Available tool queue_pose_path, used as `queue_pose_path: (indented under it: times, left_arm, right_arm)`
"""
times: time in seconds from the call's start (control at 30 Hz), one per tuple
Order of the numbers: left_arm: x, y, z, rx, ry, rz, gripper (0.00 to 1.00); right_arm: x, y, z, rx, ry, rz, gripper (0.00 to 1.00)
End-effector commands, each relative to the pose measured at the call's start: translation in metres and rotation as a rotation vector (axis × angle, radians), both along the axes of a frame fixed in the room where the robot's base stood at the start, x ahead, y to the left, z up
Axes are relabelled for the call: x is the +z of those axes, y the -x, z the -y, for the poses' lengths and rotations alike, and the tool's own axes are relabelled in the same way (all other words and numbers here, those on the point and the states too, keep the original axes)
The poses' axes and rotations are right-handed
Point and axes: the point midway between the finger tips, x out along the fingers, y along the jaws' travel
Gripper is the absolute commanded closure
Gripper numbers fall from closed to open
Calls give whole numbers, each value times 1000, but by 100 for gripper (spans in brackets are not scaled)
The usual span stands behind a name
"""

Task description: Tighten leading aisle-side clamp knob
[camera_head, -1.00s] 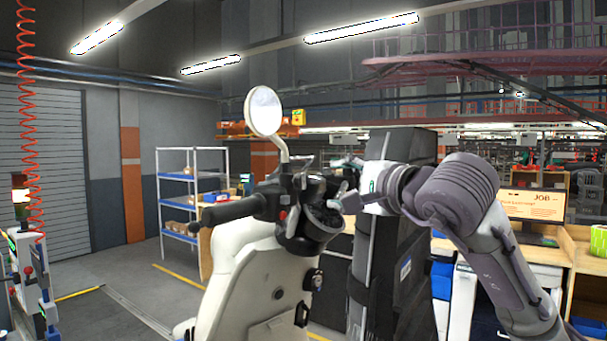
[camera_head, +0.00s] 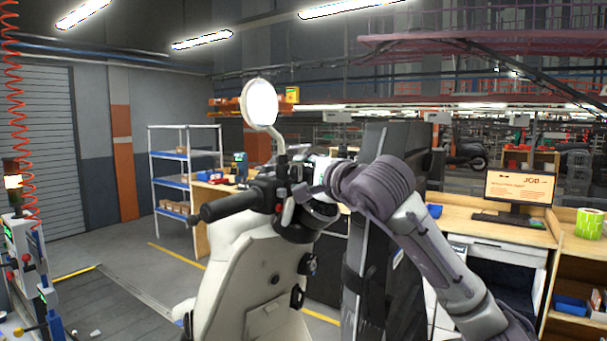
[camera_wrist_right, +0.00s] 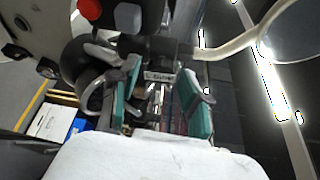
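The upright cream scooter front (camera_head: 250,270) carries a black handlebar grip (camera_head: 235,205) and a round mirror (camera_head: 262,103). I cannot pick out the leading aisle-side clamp knob for sure. My right gripper (camera_head: 318,178) is at the far side of the handlebar, partly hidden by its own wrist. In the right wrist view, the gripper (camera_wrist_right: 162,92) has its two teal-padded fingers apart. Dark handlebar parts and a small lettered plate (camera_wrist_right: 158,77) show between and beyond them; contact cannot be told. My left gripper is out of view.
A control post (camera_head: 20,255) with red knobs stands at the lower left, beside a blue fixture (camera_head: 55,318). A blue-shelved rack (camera_head: 185,180) stands behind. A desk (camera_head: 490,228) with a monitor (camera_head: 520,190) is at the right. Floor between post and scooter looks mostly clear.

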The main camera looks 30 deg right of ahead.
Motion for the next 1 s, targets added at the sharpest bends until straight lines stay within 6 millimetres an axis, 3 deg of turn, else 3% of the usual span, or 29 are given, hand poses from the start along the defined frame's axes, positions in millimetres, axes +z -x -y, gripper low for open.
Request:
queue_pose_path:
  times: [0.03, 0.23, 0.53, 0.77, 0.8, 0.93, 1.0]
  left_arm:
    - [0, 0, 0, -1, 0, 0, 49]
    - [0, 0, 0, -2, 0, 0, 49]
    - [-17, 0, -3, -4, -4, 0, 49]
    - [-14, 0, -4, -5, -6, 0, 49]
    - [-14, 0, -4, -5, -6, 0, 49]
    - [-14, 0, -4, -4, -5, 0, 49]
    - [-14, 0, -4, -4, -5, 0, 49]
  right_arm:
    - [0, 0, 0, 0, 0, 0, 67]
    - [0, 0, 0, 0, 0, 0, 100]
    - [-4, 0, 0, -1, 91, 38, 100]
    - [-1, 0, 0, 0, 102, 41, 100]
    - [-1, 0, 0, 0, 102, 41, 67]
    - [-1, 0, 0, 0, 101, 41, 45]
    - [-1, 0, 0, 0, 101, 41, 44]
